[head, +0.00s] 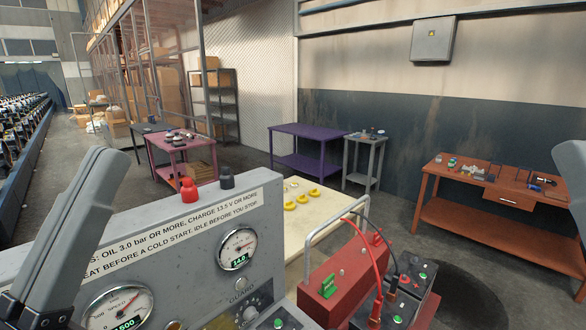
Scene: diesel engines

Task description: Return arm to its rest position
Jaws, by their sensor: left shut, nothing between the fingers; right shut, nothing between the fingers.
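A light grey link of my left arm (75,225) rises at the left edge, in front of the engine panel. Its rounded upper end leans right, and a dark joint shows at its foot in the bottom left corner. A small part of my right arm (572,175) shows at the right edge. I see no fingertips of either gripper; both lie outside the picture or are hidden. Neither visible arm part holds anything.
A grey gauge panel (190,252) stands close in front. Right of it are a red box (340,283) with a handle, a battery (413,283) and cables. A cream table (318,225) bears yellow rings. A brown bench (452,213) with tools stands right. Floor beyond is partly clear.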

